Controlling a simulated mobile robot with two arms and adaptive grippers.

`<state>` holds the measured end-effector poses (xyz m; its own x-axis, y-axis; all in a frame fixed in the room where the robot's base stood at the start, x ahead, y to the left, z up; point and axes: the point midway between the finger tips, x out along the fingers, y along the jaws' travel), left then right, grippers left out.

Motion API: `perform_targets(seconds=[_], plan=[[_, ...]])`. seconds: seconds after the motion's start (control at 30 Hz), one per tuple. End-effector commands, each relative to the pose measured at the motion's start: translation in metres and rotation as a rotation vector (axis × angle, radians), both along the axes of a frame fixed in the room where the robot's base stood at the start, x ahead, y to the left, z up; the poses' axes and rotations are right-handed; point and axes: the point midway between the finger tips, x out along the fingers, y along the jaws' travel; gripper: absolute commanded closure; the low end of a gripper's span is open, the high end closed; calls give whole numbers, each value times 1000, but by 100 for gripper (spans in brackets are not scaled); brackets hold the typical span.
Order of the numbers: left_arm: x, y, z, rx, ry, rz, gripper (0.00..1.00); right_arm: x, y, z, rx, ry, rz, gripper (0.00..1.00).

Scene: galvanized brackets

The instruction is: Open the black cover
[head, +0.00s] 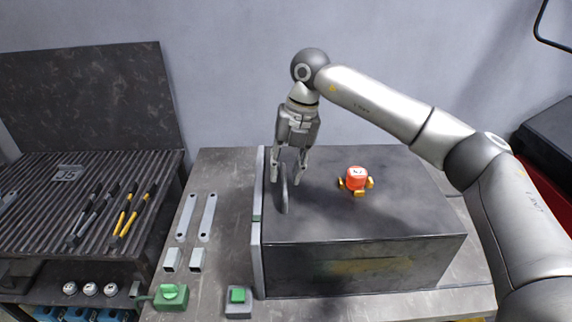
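The black cover (355,230) is a dark, box-shaped body standing on the grey worktop, with scuffs on its front face. A thin grey handle (284,195) stands up at the left part of its top. My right gripper (286,182) points down at this handle, its two fingers apart, one on each side of the handle's upper part. I cannot tell whether either finger touches the handle. The cover sits flat, and its inside is hidden. My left gripper is not in view.
A red part with brass-coloured feet (357,179) sits on the cover's top, right of my gripper. Two metal strips (208,218), small blocks and a green button box (238,298) lie left of it. A ribbed bench (60,220) with tools stands at far left.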

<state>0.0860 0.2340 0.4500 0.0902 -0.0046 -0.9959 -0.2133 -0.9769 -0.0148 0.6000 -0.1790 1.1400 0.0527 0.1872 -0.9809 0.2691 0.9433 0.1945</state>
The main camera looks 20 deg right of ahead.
Motion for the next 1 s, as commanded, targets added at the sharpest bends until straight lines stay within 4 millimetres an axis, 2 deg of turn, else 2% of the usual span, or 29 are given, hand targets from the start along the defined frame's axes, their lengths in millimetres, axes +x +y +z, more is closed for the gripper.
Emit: perform_targets(seconds=[0.3,0.57,1.0], plan=[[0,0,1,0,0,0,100,0,0,-3,0,-1,0,68],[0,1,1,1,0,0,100,0,1,-3,0,-1,0,100],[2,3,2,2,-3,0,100,3,1,-2,1,-1,0,100]])
